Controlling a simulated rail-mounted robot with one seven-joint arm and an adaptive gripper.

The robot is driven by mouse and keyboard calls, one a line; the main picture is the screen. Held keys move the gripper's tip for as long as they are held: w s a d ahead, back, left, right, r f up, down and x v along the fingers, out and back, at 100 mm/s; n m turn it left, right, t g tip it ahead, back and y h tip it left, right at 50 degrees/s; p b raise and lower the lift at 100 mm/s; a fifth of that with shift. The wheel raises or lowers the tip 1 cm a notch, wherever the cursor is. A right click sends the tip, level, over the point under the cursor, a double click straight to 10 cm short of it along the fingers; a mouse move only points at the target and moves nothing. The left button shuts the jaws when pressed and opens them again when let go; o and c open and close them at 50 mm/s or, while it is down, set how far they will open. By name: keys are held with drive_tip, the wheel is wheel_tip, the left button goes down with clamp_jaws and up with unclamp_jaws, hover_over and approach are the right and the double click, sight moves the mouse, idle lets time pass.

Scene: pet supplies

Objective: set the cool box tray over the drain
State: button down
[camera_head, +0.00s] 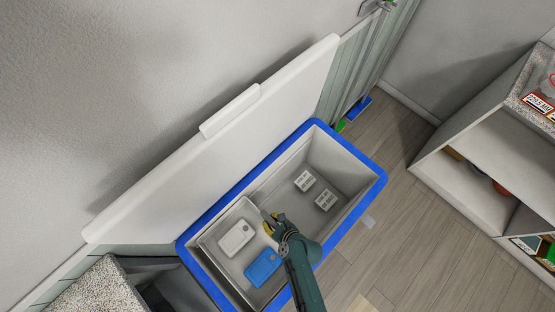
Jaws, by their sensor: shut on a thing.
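The cool box (369,196) stands open, with a blue rim and a pale interior. The cool box tray (206,246) is a light grey open tray in the left part of the box. A white pack (236,238) and a blue pack (262,268) lie in it. My gripper (268,221) is at the tray's right edge, shut on it, as far as the view shows. The fingertips are small and partly cover the edge. I cannot make out the drain. I cannot tell whether the tray touches the box floor.
Two small white blocks with dark marks (305,181) (326,199) sit in the right part of the box. The raised white lid (220,140) leans by the wall. A shelf unit (470,150) stands at right. Wooden floor lies between. A speckled top (85,288) is at lower left.

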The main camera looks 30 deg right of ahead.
drive_tip(key=shift+s+a+f, duration=0.2)
drive_tip(key=shift+s+a, duration=0.1)
drive_tip(key=shift+a, duration=0.45)
drive_tip(key=c, duration=0.9)
unclamp_jaws()
drive_tip(key=shift+w, duration=0.1)
drive_tip(key=shift+r, duration=0.15)
drive_tip(key=shift+d+r, duration=0.1)
drive_tip(key=v, duration=1.1)
drive_tip(key=shift+s+r, duration=0.25)
drive_tip(key=shift+s, duration=0.05)
drive_tip(key=shift+w+d, duration=0.1)
